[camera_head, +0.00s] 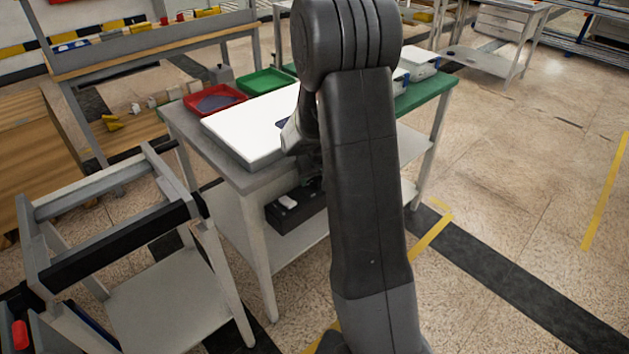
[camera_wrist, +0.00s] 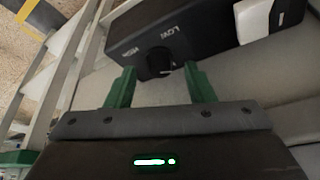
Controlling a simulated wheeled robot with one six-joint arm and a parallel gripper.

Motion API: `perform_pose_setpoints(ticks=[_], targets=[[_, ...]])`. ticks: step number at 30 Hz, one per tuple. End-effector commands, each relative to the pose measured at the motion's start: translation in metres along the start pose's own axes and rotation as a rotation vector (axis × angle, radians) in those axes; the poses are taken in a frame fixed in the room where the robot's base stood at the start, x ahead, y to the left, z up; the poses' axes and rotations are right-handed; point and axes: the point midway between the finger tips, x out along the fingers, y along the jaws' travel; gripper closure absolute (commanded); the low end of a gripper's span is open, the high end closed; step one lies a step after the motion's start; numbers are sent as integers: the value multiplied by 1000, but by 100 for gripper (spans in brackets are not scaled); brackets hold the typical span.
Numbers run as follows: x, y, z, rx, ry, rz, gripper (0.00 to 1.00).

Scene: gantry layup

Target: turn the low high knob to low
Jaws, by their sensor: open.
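The low high knob (camera_wrist: 159,65) is a small dark round knob on the face of a black control box (camera_wrist: 200,32). In the wrist view the white HIGH and LOW lettering appears inverted, HIGH to the left and LOW to the right. The knob's pointer is too dark to read. My gripper (camera_wrist: 161,82) is open, its green fingers apart on either side of the knob; I cannot tell whether they touch it. In the head view the box (camera_head: 300,218) sits under the tabletop, and my arm hides the knob and fingertips.
A white rocker-like part (camera_wrist: 253,19) is on the box, right of the knob. Above the box, the table (camera_head: 185,125) carries a white slab (camera_head: 250,125), a red tray (camera_head: 215,98) and a green tray (camera_head: 265,82). A grey frame cart (camera_head: 110,225) stands close on the left. Floor on the right is open.

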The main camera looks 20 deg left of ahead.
Motion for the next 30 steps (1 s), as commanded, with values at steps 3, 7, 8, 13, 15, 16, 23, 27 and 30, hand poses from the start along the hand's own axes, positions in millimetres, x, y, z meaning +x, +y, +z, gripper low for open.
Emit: perform_pose_setpoints(ticks=[3, 7, 8, 13, 15, 16, 23, 27, 30], targets=[[9, 0, 0, 0, -1, 0, 51], [12, 0, 0, 0, 0, 0, 51], [12, 0, 0, 0, 0, 0, 51], [11, 0, 0, 0, 0, 0, 51], [11, 0, 0, 0, 0, 0, 61], [11, 0, 0, 0, 0, 0, 67], [11, 0, 0, 0, 0, 0, 96], [11, 0, 0, -8, 0, -3, 96], [11, 0, 0, -24, 0, -10, 96]])
